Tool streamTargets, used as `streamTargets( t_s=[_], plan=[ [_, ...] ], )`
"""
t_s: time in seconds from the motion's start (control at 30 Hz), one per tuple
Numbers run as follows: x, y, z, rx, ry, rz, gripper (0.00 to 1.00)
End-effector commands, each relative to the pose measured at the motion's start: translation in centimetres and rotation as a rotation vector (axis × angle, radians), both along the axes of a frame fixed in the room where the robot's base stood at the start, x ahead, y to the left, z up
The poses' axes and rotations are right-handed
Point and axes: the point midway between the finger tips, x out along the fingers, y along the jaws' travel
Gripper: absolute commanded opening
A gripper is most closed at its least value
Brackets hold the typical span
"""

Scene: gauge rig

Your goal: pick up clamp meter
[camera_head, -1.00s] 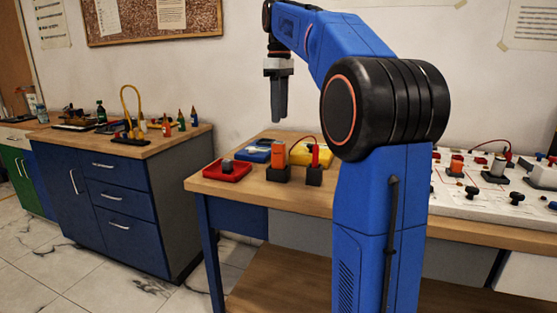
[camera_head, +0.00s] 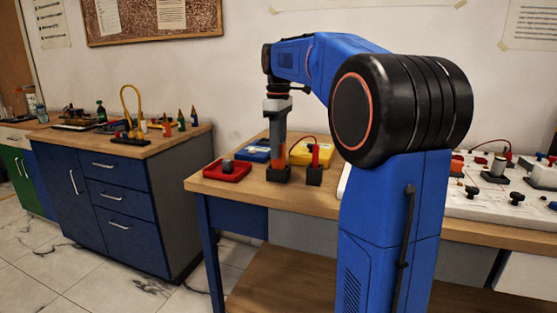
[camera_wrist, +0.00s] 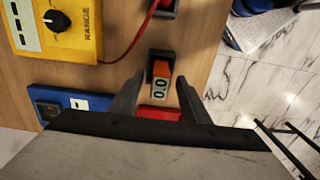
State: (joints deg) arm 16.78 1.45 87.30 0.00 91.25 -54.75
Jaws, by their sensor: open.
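The clamp meter, an orange upright device (camera_head: 281,156), stands in a dark holder (camera_head: 278,175) near the left end of the wooden bench. In the wrist view its orange body and a small display reading 0.0 (camera_wrist: 159,88) lie between my two fingers. My gripper (camera_head: 277,143) points straight down over it, and its fingers overlap the meter's upper part in the head view. In the wrist view my gripper (camera_wrist: 160,79) is open, with a finger on either side and visible gaps. The fingers hide part of the meter in the head view.
A red tray (camera_head: 234,175) with a dark item is left of the meter. A red probe in a dark stand (camera_head: 314,172) is close on the right, with a red cable. A white panel (camera_head: 480,207) lies further right.

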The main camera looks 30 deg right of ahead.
Motion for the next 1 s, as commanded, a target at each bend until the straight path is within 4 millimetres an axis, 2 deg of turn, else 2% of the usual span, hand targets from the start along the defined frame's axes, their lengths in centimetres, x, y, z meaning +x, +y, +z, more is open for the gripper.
streamTargets(
  t_s=[0.2,0.23,0.4,0.77,0.87,1.0],
  plan=[
    [0.0,0.0,-0.1,0.0,0.0,0.0,0.42],
    [0.0,0.0,-0.1,0.0,0.0,0.0,0.4],
    [0.0,0.0,-0.1,0.0,0.0,0.0,0.0],
    [0.0,0.0,0.4,0.0,-0.001,0.0,0.0],
    [0.0,0.0,1.5,0.0,-0.001,0.0,0.0],
    [0.1,0.0,4.0,-0.001,-0.003,0.0,0.0]
  ],
)
